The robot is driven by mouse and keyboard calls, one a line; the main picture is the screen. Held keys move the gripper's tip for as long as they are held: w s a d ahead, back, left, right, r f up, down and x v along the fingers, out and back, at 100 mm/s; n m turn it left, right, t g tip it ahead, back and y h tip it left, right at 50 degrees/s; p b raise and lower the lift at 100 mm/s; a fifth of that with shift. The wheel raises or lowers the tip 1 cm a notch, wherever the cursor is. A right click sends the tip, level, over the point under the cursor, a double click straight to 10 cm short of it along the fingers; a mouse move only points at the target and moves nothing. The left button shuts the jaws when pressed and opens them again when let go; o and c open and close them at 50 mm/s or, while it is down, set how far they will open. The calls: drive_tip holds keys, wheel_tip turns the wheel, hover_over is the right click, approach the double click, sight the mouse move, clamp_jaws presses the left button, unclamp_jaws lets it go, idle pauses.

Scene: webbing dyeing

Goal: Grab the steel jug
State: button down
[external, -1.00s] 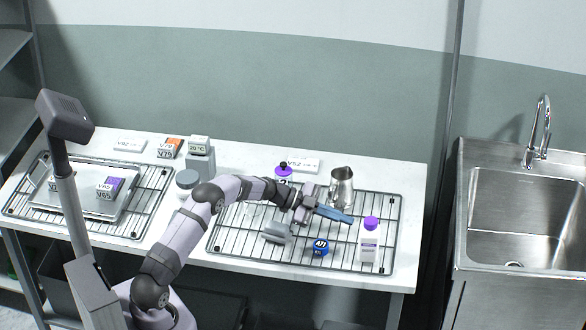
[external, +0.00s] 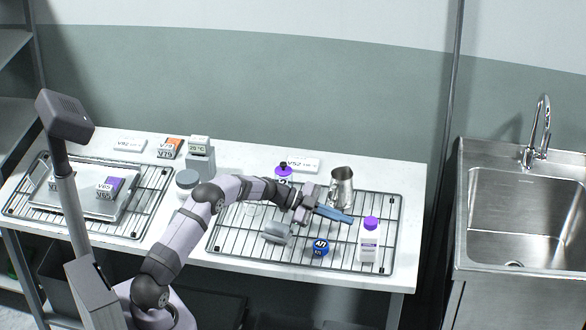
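The steel jug (external: 342,185) stands upright on the right wire rack (external: 395,232), towards its back edge. My gripper (external: 336,214) is in front of the jug, its blue fingers pointing right and slightly down across the rack. In this view the fingers pass just below the jug's base; I cannot tell whether they touch it. The fingers look close together, and whether they are open or shut is not clear. The jug's body and rim are mostly unobstructed.
A white bottle with a purple cap (external: 369,240) stands right of the fingers. A blue-labelled container (external: 318,247) and a grey item (external: 276,232) are on the rack in front. A purple-topped bottle (external: 284,173) is behind my arm. A sink (external: 525,215) is at right.

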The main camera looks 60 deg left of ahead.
drive_tip(key=c, duration=2.2)
unclamp_jaws()
drive_tip(key=shift+b+v, duration=0.5)
drive_tip(key=shift+v, duration=2)
drive_tip(key=o, duration=1.6)
drive_tip(key=shift+o, duration=0.2)
